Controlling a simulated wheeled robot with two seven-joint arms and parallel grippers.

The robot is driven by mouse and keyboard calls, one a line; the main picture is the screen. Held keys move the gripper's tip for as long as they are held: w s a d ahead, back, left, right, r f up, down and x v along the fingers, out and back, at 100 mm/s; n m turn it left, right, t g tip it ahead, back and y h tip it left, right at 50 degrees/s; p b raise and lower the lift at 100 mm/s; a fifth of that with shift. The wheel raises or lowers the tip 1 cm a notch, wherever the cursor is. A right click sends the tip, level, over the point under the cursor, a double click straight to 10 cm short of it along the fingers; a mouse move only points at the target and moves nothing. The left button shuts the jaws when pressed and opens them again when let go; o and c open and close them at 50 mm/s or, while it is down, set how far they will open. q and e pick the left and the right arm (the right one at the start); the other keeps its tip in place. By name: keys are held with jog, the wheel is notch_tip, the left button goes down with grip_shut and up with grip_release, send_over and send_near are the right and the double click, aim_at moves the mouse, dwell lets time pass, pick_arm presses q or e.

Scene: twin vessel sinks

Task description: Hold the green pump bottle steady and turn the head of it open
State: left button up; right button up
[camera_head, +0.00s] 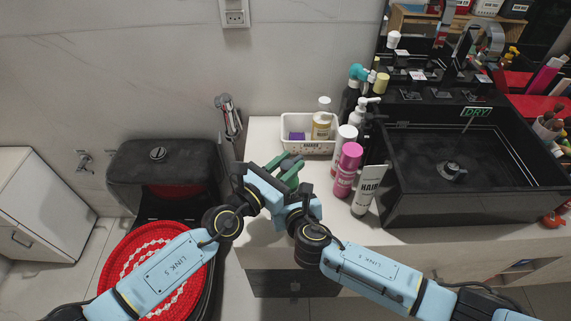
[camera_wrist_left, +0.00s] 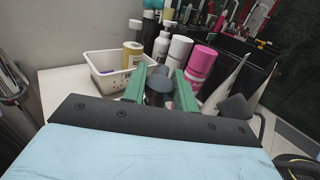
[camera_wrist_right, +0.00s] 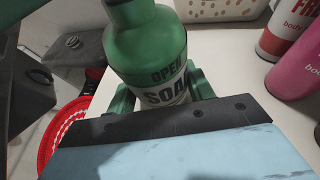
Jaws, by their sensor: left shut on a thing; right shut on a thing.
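The green pump bottle (camera_wrist_right: 150,50) stands upright in the right wrist view, with a pale label reading "OPEN SOAP". My right gripper (camera_wrist_right: 163,88) is shut on its body, one green finger on each side. In the left wrist view, my left gripper (camera_wrist_left: 160,86) is shut around a dark round piece (camera_wrist_left: 158,90), which looks like the bottle's head. In the head view, my left gripper (camera_head: 284,168) is above the counter's left end, and the grippers and arms hide most of the bottle. The top of the head is cut off in the right wrist view.
A white basket (camera_head: 297,146) stands behind the grippers. A pink bottle (camera_head: 347,170), a white HAIR tube (camera_head: 369,188) and several other bottles stand close on the right, before the black sink (camera_head: 450,205). The counter's left edge is near.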

aim_at(284, 164)
pick_arm(q)
jog(key=shift+s+d+r+m+g+h, duration=0.1)
jog(key=shift+r+m+g+h, duration=0.05)
jog(key=shift+m+g+h, duration=0.4)
jog(key=shift+d+r+m+g+h, duration=0.1)
jog(key=shift+r+m+g+h, duration=0.05)
jog(key=shift+m+g+h, duration=0.4)
jog(key=shift+a+f+m+g+h, duration=0.1)
jog(key=shift+a+m+g+h, duration=0.1)
jog(key=shift+m+g+h, duration=0.35)
jog(key=shift+a+f+m+g+h, duration=0.15)
jog(key=shift+m+g+h, duration=0.45)
jog(key=shift+m+g, duration=0.65)
jog(key=shift+a+f+m+g+h, duration=0.1)
jog(key=shift+m+g+h, duration=0.5)
jog(key=shift+g, duration=1.1)
jog(key=shift+a+f+m+g, duration=0.1)
jog(key=shift+m+g, duration=1.1)
jog(key=shift+g, duration=0.75)
jog(key=shift+f+m+g, duration=0.1)
jog(key=shift+m+g, duration=1.1)
jog(key=shift+g, duration=0.75)
jog(key=shift+a+m+g, duration=0.1)
jog(key=shift+m+g, duration=0.3)
jog(key=shift+g, duration=0.2)
jog(key=o, duration=0.9)
jog(key=shift+r, duration=0.1)
jog(key=shift+o, duration=0.2)
jog(key=shift+r, duration=0.15)
jog(key=shift+r, duration=4.9)
